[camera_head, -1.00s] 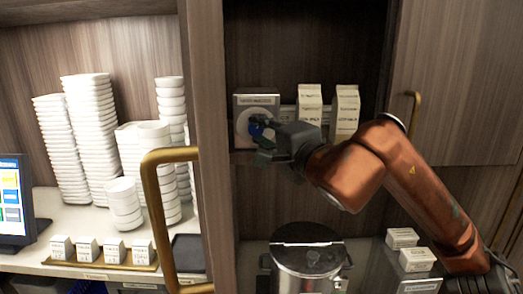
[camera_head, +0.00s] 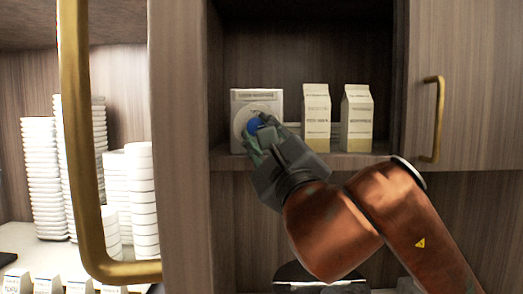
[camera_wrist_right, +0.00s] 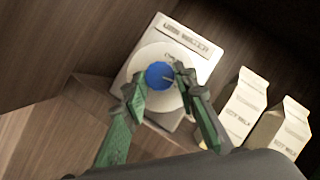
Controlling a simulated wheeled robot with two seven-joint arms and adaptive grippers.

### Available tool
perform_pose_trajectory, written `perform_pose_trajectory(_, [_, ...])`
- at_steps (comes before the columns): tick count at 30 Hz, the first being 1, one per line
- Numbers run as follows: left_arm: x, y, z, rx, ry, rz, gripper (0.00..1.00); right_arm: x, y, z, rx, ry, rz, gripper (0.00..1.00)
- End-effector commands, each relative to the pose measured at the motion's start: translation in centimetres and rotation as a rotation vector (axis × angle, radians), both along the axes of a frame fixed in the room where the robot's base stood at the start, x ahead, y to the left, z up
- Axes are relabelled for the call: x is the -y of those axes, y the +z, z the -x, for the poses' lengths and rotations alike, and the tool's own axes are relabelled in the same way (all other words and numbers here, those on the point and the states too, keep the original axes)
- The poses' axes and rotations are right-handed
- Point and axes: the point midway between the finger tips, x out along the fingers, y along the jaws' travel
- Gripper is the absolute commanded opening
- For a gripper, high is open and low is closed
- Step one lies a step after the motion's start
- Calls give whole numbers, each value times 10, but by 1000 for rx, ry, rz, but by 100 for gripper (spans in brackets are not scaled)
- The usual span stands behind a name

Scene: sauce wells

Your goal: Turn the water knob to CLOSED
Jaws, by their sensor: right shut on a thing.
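The blue water knob (camera_head: 253,126) sits on a round pale dial on the front of a white box (camera_head: 256,96) on the cupboard shelf. It also shows in the right wrist view (camera_wrist_right: 158,75), where the box (camera_wrist_right: 192,36) carries a printed label. My right gripper (camera_head: 256,132) is at the knob, with its green fingertips on either side of it and shut on it; in the right wrist view the fingers (camera_wrist_right: 157,88) straddle the knob. The dial's markings are too small to read. My left gripper is not in view.
Two milk cartons (camera_head: 316,118) (camera_head: 357,119) stand on the shelf right of the box. A brass handle (camera_head: 75,150) is large in front at left. Stacks of white bowls (camera_head: 140,190) stand at left. A pot lid (camera_head: 325,273) shows low in the middle.

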Motion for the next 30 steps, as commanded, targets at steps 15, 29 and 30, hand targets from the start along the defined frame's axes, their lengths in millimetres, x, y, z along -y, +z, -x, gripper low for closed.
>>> perform_pose_trajectory(15, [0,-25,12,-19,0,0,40,-1,1,0,5,0,-214,2])
perform_pose_trajectory(29, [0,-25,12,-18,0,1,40,0,4,1,8,-1,-227,2])
perform_pose_trajectory(30, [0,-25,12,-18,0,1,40,0,4,1,8,-1,-227,28])
